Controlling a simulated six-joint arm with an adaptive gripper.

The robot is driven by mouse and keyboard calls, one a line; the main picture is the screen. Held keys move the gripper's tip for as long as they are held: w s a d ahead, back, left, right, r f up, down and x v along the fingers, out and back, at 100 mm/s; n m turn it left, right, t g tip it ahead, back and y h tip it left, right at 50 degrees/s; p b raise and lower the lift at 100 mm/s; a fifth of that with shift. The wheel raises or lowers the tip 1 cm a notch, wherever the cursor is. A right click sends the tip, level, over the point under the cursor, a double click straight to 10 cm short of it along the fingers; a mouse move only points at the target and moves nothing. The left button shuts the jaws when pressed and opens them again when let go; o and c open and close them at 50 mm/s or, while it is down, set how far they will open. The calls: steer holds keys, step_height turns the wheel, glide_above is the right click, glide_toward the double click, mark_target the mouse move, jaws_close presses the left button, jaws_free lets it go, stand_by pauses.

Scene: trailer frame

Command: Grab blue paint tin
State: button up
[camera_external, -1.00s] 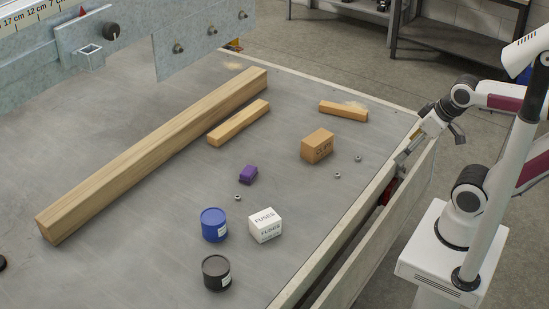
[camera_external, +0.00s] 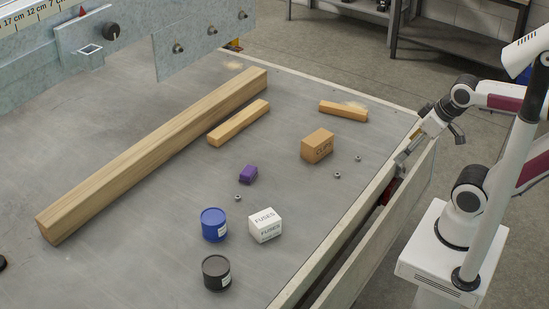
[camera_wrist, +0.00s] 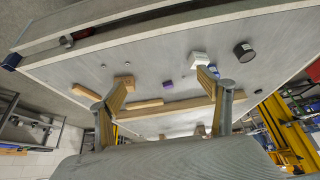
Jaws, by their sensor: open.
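The blue paint tin (camera_external: 213,225) stands upright on the grey table, left of the white fuses box and behind the black tin. In the wrist view the blue tin (camera_wrist: 213,71) shows in part beside the white box, close to a finger that overlaps it in the picture. My gripper (camera_external: 402,158) is at the table's right edge, far from the tin and to its upper right. In the wrist view my gripper (camera_wrist: 166,81) has its two fingers spread wide with nothing between them.
The white fuses box (camera_external: 265,225) is close beside the blue tin, and a black tin (camera_external: 216,272) is in front. A raised rim (camera_external: 345,237) borders the table's right side.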

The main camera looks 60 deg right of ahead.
steer(key=shift+o, duration=0.5)
steer(key=w+a+f+n+t+y, duration=0.15)
steer(key=w+a, duration=0.25)
steer(key=w, duration=0.7)
steer(key=w+a+f+t, duration=0.1)
steer(key=w+a+f, duration=0.2)
steer(key=w, duration=0.9)
steer(key=w+a+f+n+t+y, duration=0.15)
steer(key=w+a, duration=0.25)
steer(key=w, duration=0.7)
steer(key=w+a+f+t, duration=0.2)
steer(key=w+a+f, duration=0.55)
steer(key=f, duration=0.35)
steer(key=n+t+y, duration=0.1)
steer(key=n+y, duration=0.1)
glide_toward(221, 216)
steer(key=w+f, duration=0.1)
steer(key=w, duration=0.2)
steer(key=shift+s+a+f, duration=0.2)
steer(key=shift+a, duration=0.2)
steer(key=shift+w+a+f+m, duration=0.15)
steer(key=shift+w+a+f, duration=0.1)
steer(key=shift+w, duration=0.3)
steer(key=shift+w+a+f+m, duration=0.15)
steer(key=shift+w+a+f, duration=0.1)
steer(key=shift+w, duration=0.3)
